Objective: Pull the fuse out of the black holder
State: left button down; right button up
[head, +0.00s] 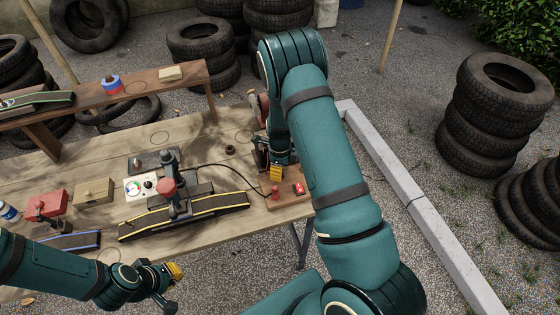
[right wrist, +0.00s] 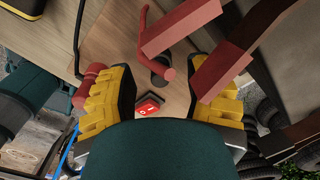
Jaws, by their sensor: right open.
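My right gripper (right wrist: 165,103) is open, its yellow-padded fingers spread apart above a brown board, with nothing seen held between them. A red rocker switch (right wrist: 149,105) shows between the fingers; it also shows in the head view (head: 298,188). A red cylinder (right wrist: 98,72) lies beside the left-hand finger; it also shows in the head view (head: 275,191). A dark round part (right wrist: 159,72) lies partly behind a reddish bar. I cannot tell for sure which part is the fuse or its black holder. My left gripper (head: 170,287) is open and empty near the table's front edge.
A reddish bracket (right wrist: 180,28) reaches close to the right gripper. A raised shelf (head: 140,91) crosses behind.

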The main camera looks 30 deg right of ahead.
jog(key=shift+f, duration=0.5)
grip_shut()
